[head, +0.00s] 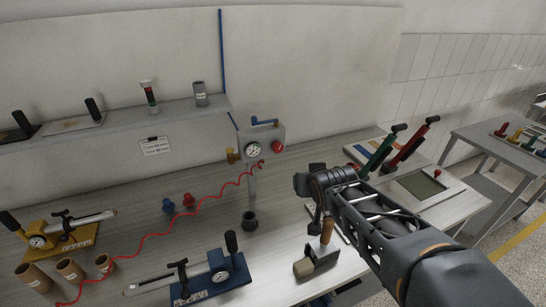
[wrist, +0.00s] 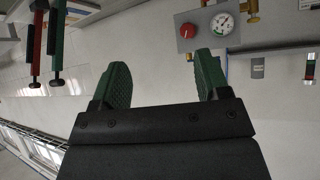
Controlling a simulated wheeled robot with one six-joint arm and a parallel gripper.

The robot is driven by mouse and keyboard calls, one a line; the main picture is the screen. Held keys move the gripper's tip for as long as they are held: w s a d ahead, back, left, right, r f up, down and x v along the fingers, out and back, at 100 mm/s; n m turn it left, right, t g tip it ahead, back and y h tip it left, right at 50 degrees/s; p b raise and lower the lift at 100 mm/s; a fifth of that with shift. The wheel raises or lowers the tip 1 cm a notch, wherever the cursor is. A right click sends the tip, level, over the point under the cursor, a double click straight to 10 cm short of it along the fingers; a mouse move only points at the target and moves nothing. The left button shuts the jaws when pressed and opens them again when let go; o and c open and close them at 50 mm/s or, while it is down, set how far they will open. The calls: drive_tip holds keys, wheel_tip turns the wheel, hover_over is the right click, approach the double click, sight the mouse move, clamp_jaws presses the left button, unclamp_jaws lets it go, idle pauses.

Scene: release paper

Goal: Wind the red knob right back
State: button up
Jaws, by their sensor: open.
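The red knob (head: 277,146) is on the right of a grey panel (head: 265,133) at the back wall, beside a round white gauge (head: 253,149). In the wrist view, which is turned over, the red knob (wrist: 187,30) sits left of the gauge (wrist: 222,24), beyond the fingertips and in the gap between them. My gripper (wrist: 162,75) is open and empty, with two green pads well apart. In the head view my arm reaches in from the lower right and ends short of the panel; its fingertips cannot be made out there.
A red coiled hose (head: 160,234) runs from the panel across the bench (head: 200,245). A black cup (head: 250,221) stands below the panel. Green and red hand pumps (head: 385,150) stand to the right. A blue-based pump (head: 212,281) lies at the front. A shelf (head: 120,120) is at left.

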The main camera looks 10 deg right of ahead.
drive_tip(key=w+f+t+b, duration=0.3)
drive_tip(key=w+f, duration=0.1)
drive_tip(key=w, duration=0.3)
drive_tip(key=t+y+b, duration=0.3)
drive_tip(key=t+b, duration=0.1)
drive_tip(key=b, duration=0.1)
approach(279, 149)
drive_tip(key=shift+t+y, duration=0.3)
drive_tip(key=w+p, duration=0.1)
drive_tip(key=w, duration=0.2)
drive_tip(key=w+a+p, duration=0.1)
drive_tip(key=w, duration=0.3)
drive_tip(key=w+p, duration=0.1)
drive_tip(key=w, duration=0.2)
drive_tip(key=shift+w+a+f+p, duration=0.2)
drive_tip(key=shift+f+p, duration=0.2)
drive_tip(key=shift+c, duration=0.3)
drive_tip(key=c, duration=0.9)
drive_tip(key=shift+o, duration=0.2)
drive_tip(key=n+b, duration=0.1)
drive_tip(key=b, duration=0.2)
drive_tip(key=shift+f+n, duration=0.3)
drive_tip(key=shift+f, duration=0.05)
drive_tip(key=shift+r+n+b, duration=0.1)
drive_tip(key=shift+n+b, duration=0.5)
drive_tip(key=shift+b, duration=0.55)
drive_tip(key=shift+r+n, duration=0.25)
drive_tip(key=shift+n, duration=0.05)
